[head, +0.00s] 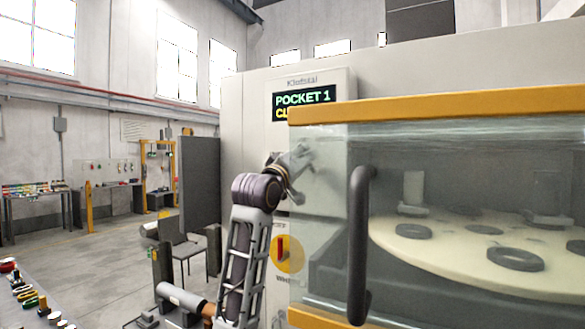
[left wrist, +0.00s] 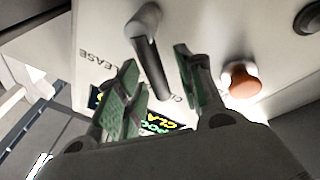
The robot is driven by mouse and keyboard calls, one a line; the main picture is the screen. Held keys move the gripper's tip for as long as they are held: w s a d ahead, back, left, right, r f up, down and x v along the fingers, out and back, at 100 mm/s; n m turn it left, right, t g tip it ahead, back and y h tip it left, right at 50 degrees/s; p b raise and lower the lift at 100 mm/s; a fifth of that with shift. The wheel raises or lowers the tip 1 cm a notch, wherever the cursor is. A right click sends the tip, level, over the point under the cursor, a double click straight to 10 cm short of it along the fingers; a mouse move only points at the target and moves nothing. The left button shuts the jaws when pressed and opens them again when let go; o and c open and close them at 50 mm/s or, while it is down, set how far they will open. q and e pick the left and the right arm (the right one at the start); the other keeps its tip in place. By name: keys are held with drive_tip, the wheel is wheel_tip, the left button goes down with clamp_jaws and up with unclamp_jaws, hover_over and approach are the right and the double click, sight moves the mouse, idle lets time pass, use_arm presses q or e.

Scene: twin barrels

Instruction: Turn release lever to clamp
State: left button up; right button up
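The release lever (left wrist: 151,55) is a grey bar on the pale machine panel in the left wrist view. Its bar reaches down between my two green-padded fingers. The lettering "LEASE" shows to its left; a partly hidden word starting with C is to its right. My left gripper (left wrist: 157,72) is open around the lever, with a visible gap on both sides. In the head view my left gripper (head: 300,157) is up against the panel below the display (head: 303,99), and the lever is hidden there. The display reads "POCKET 1" and a partly covered yellow word. My right gripper is not in view.
An orange-red button (left wrist: 240,80) sits right of the fingers. A red switch on a yellow disc (head: 287,253) is lower on the panel. A glass door with a dark handle (head: 358,245) stands close right of my arm, with a round table (head: 450,264) behind it.

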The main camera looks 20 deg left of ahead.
use_arm(q)
drive_tip(key=v, duration=1.1)
drive_tip(key=shift+s, duration=0.4)
drive_tip(key=shift+f, duration=0.2)
idle(0.3)
